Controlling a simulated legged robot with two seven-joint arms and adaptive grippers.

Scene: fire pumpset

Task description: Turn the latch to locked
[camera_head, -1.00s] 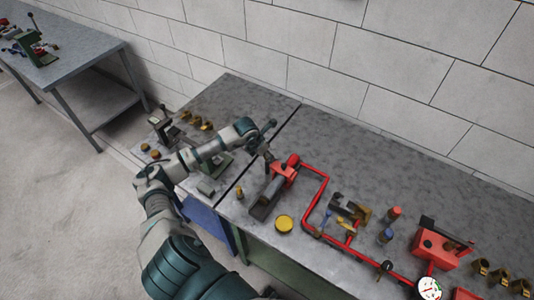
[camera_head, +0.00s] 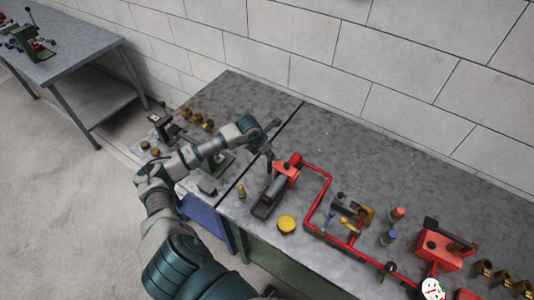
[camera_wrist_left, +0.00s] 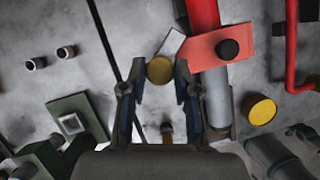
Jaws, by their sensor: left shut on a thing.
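My left gripper (camera_head: 267,151) is over the bench, just behind and left of a red pump head (camera_head: 287,169) with a grey cylinder (camera_head: 269,193). In the left wrist view its two fingers (camera_wrist_left: 157,85) are on either side of a round brass piece (camera_wrist_left: 160,70), and the gripper is shut on it. A pale flat plate (camera_wrist_left: 173,41) sticks out beyond that piece. The red bracket with a black knob (camera_wrist_left: 228,49) is right of the fingers. I cannot tell for certain which part is the latch or how it is turned. My right gripper is not in view.
A yellow cap (camera_head: 286,224) lies in front of the cylinder, and a small brass fitting (camera_head: 241,191) stands to its left. Red piping (camera_head: 318,203) runs right towards a red box (camera_head: 440,245). Brass fittings (camera_head: 197,120) stand at the back left.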

